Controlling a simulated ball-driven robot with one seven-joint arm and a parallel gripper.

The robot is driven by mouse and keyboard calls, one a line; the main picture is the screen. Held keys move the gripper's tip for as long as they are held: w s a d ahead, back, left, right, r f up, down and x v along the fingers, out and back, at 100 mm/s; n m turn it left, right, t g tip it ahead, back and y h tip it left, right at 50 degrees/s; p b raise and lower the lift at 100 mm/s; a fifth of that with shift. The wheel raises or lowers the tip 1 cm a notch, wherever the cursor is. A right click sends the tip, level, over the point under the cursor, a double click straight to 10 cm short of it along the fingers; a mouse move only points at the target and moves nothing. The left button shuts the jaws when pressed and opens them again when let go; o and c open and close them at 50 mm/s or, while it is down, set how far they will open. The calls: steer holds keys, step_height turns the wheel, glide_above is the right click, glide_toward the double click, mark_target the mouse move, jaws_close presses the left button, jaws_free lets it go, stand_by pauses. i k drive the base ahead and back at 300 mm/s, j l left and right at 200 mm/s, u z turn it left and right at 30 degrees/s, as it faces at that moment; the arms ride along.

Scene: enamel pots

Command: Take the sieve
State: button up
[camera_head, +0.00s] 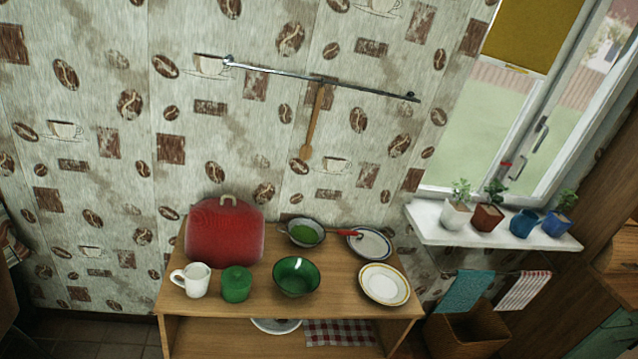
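What looks like the sieve (304,233) is a small round bowl shape with a grey rim and a green inside. It stands near the back of the wooden table, right of the red pot. A red handle reaches from its right side over the rim of a blue-rimmed plate (373,246). Whether its inside is mesh is too small to tell. My gripper is not in view.
The red enamel pot (225,234) stands at the table's back left. A white mug (193,280), a green lidded jar (236,284), a green bowl (297,277) and a yellow-rimmed plate (385,284) line the front. A wooden spoon (314,122) hangs from the wall rail (370,92).

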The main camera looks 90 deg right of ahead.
mark_target(304, 231)
steer(key=z, duration=2.8)
